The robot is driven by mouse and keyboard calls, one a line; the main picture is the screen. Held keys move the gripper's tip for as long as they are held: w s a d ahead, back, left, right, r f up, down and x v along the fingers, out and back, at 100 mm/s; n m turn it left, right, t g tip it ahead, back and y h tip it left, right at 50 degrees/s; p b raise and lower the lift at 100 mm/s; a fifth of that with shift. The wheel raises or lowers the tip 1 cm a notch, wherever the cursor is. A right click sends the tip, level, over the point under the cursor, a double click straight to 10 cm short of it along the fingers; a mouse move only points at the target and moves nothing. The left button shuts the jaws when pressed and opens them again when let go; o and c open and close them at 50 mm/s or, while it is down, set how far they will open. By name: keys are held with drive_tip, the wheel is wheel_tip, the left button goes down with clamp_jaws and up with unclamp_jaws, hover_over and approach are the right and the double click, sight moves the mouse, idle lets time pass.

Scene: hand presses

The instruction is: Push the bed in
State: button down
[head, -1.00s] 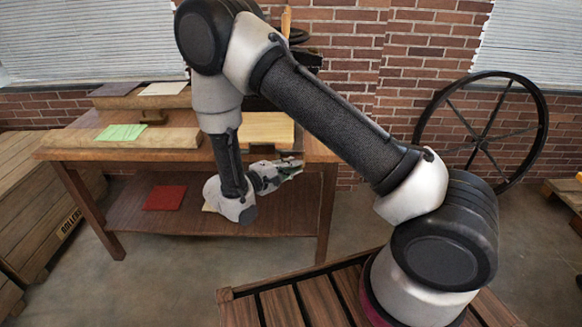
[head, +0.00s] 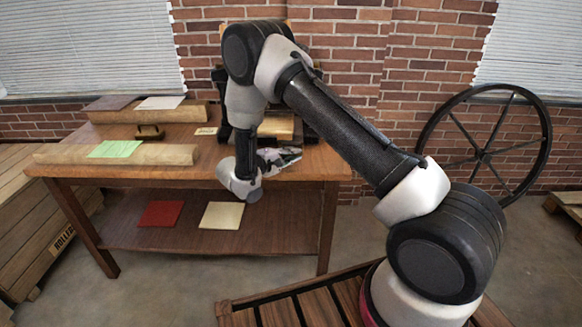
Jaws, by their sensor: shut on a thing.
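The hand press (head: 309,128) is a dark frame on the wooden table, largely hidden behind my arm. Its bed (head: 279,125) is a pale wooden board. A short stretch of it shows at the front of the press, right of my wrist. My gripper (head: 296,154) is low in front of the bed, near the table's front edge, its fingers pointing right. It is shut on the bed's front, but the place of contact is too small and covered to see clearly.
The wooden table (head: 330,160) has thick boards on its left, one bearing a green sheet (head: 115,149). A red sheet (head: 160,213) and a cream sheet (head: 222,215) lie on the lower shelf. A spoked wheel (head: 484,150) leans at the wall on the right.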

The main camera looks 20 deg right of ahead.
sight(291, 141)
drive_tip(key=w, duration=0.2)
drive_tip(key=w+d, duration=0.1)
drive_tip(key=w, duration=0.2)
drive_tip(key=w+d, duration=0.1)
drive_tip(key=w, duration=0.1)
drive_tip(key=shift+w+d, duration=0.2)
drive_tip(key=shift+w, duration=0.15)
drive_tip(key=shift+w+d, duration=0.2)
drive_tip(key=shift+w, duration=0.55)
drive_tip(key=c, duration=1.5)
unclamp_jaws()
drive_tip(key=shift+w, duration=0.15)
drive_tip(key=shift+c, duration=0.2)
drive_tip(key=v, duration=1.2)
drive_tip(key=shift+d+r, duration=0.1)
